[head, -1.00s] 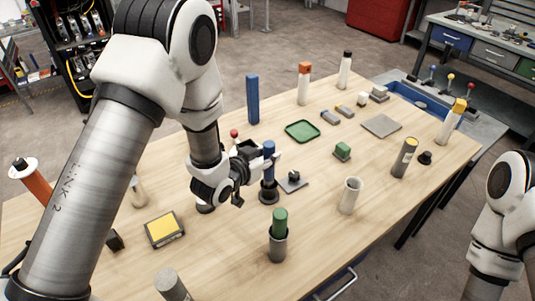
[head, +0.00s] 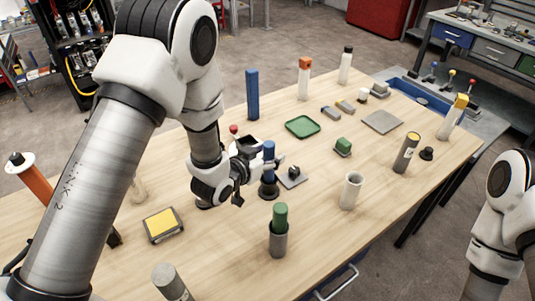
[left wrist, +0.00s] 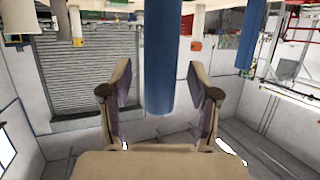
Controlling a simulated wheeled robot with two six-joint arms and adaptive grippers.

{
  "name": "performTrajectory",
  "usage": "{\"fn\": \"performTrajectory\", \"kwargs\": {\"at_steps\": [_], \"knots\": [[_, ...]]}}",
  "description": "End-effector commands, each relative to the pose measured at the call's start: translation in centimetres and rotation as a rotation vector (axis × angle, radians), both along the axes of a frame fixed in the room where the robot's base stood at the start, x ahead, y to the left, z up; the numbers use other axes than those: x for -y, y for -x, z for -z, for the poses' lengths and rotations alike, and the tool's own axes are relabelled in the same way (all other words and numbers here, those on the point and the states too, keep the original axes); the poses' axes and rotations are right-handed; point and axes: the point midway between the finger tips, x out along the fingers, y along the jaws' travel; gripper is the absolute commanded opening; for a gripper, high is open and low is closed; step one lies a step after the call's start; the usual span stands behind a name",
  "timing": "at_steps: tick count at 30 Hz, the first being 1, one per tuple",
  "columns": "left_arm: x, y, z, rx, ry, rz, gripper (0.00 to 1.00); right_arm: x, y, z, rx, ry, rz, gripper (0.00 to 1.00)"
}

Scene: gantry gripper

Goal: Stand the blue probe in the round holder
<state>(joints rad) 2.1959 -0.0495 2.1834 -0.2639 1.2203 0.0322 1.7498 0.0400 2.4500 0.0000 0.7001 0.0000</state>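The blue probe (head: 268,152) stands upright in the head view, its lower end at the dark round holder (head: 269,188). It appears to be in the holder, but the gripper partly hides where they meet. My left gripper (head: 258,166) is close beside the probe, just left of it. In the left wrist view the fingers (left wrist: 158,88) are spread, and the blue probe (left wrist: 160,55) shows between them with a gap on each side. My right gripper is out of view; only part of that arm shows at the right.
A green cylinder in a grey cup (head: 279,239) stands in front. A tall blue block (head: 252,94) and a green tray (head: 303,127) are behind. A pale cup (head: 350,191) stands to the right.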

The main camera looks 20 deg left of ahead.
Motion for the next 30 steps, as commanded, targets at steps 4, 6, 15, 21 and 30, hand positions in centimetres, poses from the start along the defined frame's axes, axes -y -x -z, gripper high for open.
{"fn": "performTrajectory", "kwargs": {"at_steps": [4, 6, 15, 21, 30], "knots": [[0.0, 0.1, 0.0, -0.001, 0.0, 0.0, 0.61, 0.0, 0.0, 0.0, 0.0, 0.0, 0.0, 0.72], [-0.1, 0.4, -0.1, -0.002, 0.0, 0.0, 0.61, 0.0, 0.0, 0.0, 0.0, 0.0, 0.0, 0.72], [-1.6, 5.2, -1.9, -0.003, 0.002, -0.003, 0.61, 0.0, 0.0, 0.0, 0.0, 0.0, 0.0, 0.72], [-2.0, 6.8, -2.5, 0.0, 0.001, 0.0, 0.61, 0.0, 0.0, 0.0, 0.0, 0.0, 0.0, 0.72], [-2.0, 6.8, -2.5, 0.0, 0.0, 0.0, 0.61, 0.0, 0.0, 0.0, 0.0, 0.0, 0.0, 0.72]]}}
